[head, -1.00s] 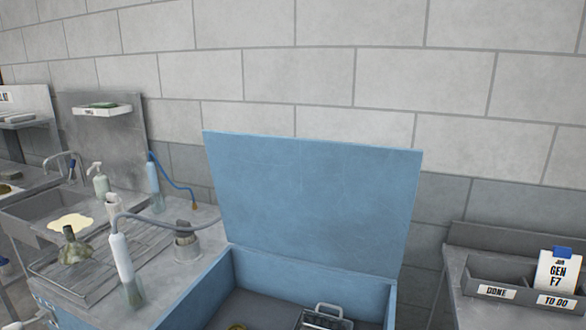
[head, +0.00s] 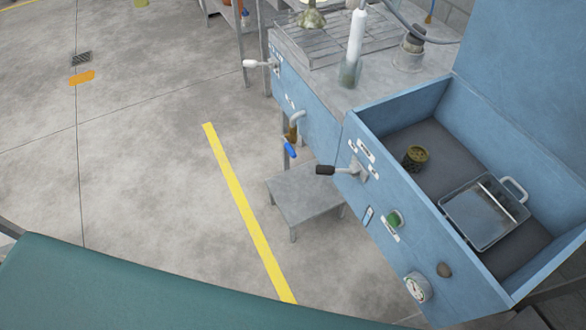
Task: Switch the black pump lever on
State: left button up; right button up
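The black pump lever (head: 326,170) sticks out to the left from the front panel of the blue wash tank (head: 465,262). Its black grip is at the free end of a grey arm that meets the panel by small white labels, too small to read. A second lever with a white grip (head: 250,64) sits on the panel farther back. Neither of my grippers shows in the head view.
The tank is open and holds a metal basket (head: 484,218) and a small round yellowish part (head: 415,157). A green button (head: 394,218) and gauge (head: 417,287) are on the panel. The floor left is clear.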

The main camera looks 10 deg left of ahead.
aim_at(320, 170)
jog(key=j+z, duration=0.2)
jog(key=z, duration=1.1)
jog(key=j+z, duration=0.3)
jog(key=k+j+z, duration=0.25)
jog(key=j, duration=0.25)
jog(key=j+z, duration=0.3)
jog(key=k+j+z, duration=0.25)
jog(key=j, duration=0.2)
jog(key=k+j+z, duration=0.1)
jog(key=j+z, duration=0.2)
jog(key=k+j, duration=0.5)
jog(key=j, duration=0.15)
jog(key=k+j+z, duration=0.1)
jog(key=k+j, duration=0.4)
jog(key=j, duration=0.2)
